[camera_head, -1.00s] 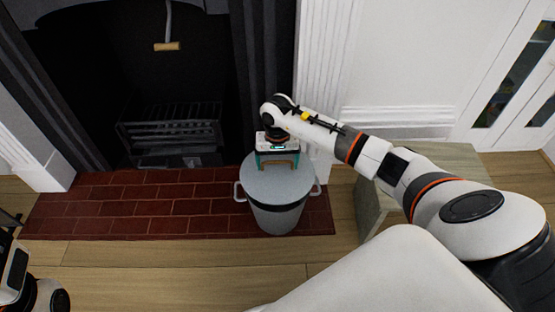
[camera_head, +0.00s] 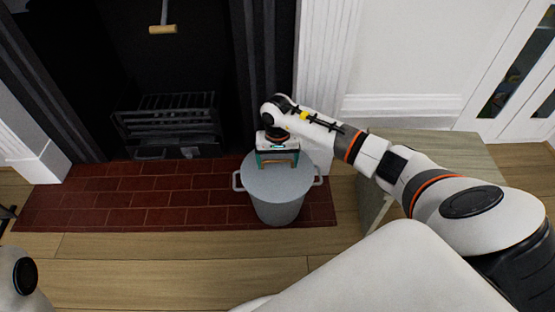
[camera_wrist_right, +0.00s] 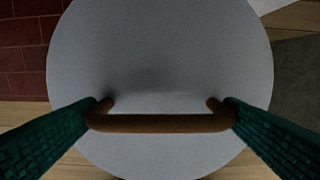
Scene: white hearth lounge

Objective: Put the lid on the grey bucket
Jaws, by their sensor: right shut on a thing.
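The grey bucket (camera_head: 278,212) stands upright at the right end of the red brick hearth, with a loop handle on each side. The round pale grey lid (camera_head: 285,183) is over its mouth and looks level. No gap shows between lid and rim from above, but I cannot be sure they touch all round. My right gripper (camera_head: 277,164) is above the lid, its teal fingers shut on the lid's brown bar handle (camera_wrist_right: 160,123). The lid (camera_wrist_right: 160,60) fills most of the right wrist view and hides the bucket there. Only part of my left arm shows at lower left.
The brick hearth (camera_head: 130,203) extends left in front of a dark fireplace with a metal grate (camera_head: 168,120). A pale wooden table or stool (camera_head: 440,155) stands to the right, under my right arm. Wooden floor (camera_head: 180,270) lies clear in front.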

